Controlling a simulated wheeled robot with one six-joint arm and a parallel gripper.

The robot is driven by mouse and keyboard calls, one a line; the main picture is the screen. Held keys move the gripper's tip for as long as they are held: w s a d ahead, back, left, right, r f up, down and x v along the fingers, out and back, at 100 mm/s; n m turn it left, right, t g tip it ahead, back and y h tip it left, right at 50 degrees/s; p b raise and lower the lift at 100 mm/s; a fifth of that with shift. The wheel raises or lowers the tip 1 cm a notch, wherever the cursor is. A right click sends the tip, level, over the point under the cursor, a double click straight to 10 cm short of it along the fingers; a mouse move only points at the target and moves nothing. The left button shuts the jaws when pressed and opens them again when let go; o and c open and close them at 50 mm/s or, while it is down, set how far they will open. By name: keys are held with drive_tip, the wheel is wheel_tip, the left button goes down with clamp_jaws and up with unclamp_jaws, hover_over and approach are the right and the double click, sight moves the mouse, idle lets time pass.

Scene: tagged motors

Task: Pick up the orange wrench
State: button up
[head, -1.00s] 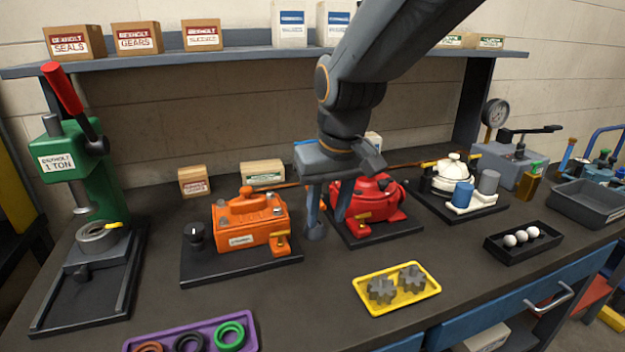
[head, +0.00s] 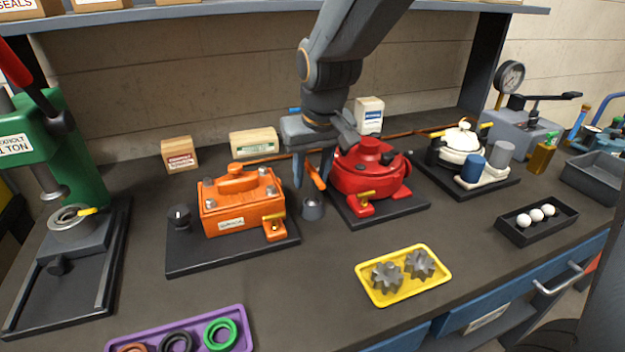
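The orange wrench (head: 317,176) shows as a small, tilted orange piece between the fingers of my gripper (head: 312,182). Most of it is hidden by the fingers and its full shape is not visible. My gripper points down and appears shut on it, above the bench between the orange motor and the red motor. A small grey cup-like piece (head: 313,209) stands on the bench just below the fingertips.
The orange motor (head: 240,207) is close on the left and the red motor (head: 368,172) close on the right. A yellow tray with grey gears (head: 405,290) lies in front. A copper-coloured pipe (head: 275,158) runs behind. Bare bench lies in front of the grey piece.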

sight(311, 182)
drive_tip(key=shift+x, duration=1.55)
drive_tip(key=shift+d, duration=0.1)
clamp_jaws()
drive_tip(key=shift+r, duration=0.1)
wheel_tip(311, 182, up, 10)
drive_tip(key=shift+b, duration=0.45)
